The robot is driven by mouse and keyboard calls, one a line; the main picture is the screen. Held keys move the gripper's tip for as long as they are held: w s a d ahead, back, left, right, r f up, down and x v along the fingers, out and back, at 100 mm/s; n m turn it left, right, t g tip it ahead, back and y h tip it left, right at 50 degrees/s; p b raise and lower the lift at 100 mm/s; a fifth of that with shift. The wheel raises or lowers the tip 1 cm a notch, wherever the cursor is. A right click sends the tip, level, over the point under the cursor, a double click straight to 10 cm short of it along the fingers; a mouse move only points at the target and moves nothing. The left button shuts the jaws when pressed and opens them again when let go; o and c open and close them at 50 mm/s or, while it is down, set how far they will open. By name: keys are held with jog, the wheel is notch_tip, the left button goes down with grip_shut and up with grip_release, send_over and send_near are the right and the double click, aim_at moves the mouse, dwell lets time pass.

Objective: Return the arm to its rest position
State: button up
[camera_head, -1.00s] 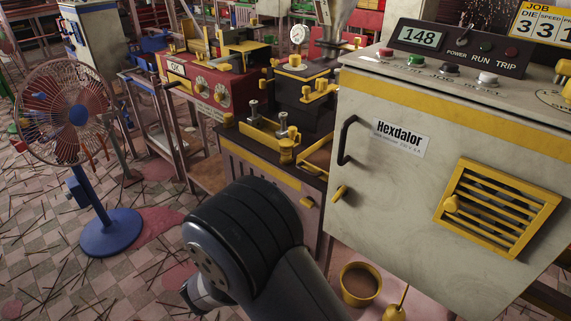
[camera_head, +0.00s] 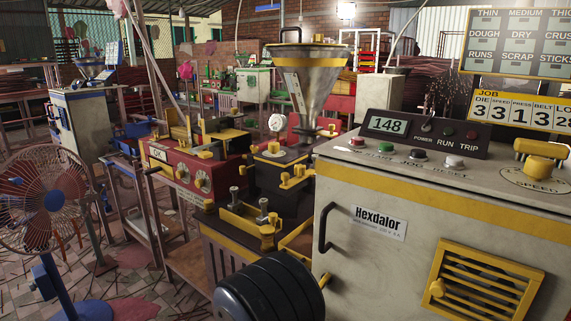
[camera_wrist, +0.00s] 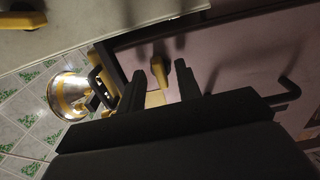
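My gripper (camera_wrist: 160,70) shows in the wrist view as two dark fingers standing apart, with nothing held between them. A yellow knob or latch (camera_wrist: 160,72) on a pale panel shows beyond the gap, apart from the fingers as far as I can tell. In the head view only a dark, rounded part of my arm (camera_head: 268,290) shows at the bottom, in front of the bench and beside the grey Hexdalor cabinet (camera_head: 375,265). The gripper itself is out of the head view.
The Hexdalor cabinet, with a black handle (camera_head: 325,228) and yellow vent (camera_head: 485,285), stands close on the right. A blue-based fan (camera_head: 45,200) stands left. A metal hopper (camera_head: 305,75) rises behind the bench. Sticks litter the floor.

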jog(key=shift+f+b, duration=0.15)
jog(key=shift+b, duration=0.25)
jog(key=p+v, duration=0.2)
jog(key=v, duration=0.9)
jog(key=b+x, duration=0.2)
jog(key=x, duration=0.9)
jog(key=s+a+n+p, duration=0.1)
jog(key=n+p, duration=0.4)
jog(key=p, duration=0.3)
jog(key=s+a+n+p, duration=0.1)
jog(key=n+p, duration=0.4)
jog(key=p, duration=0.3)
jog(key=s+n+p, duration=0.1)
jog(key=n+p, duration=0.4)
jog(key=p, duration=0.3)
jog(key=shift+s+a+r, duration=0.1)
jog(key=shift+a+r, duration=0.15)
jog(key=shift+a, duration=0.15)
jog(key=shift+r, duration=0.2)
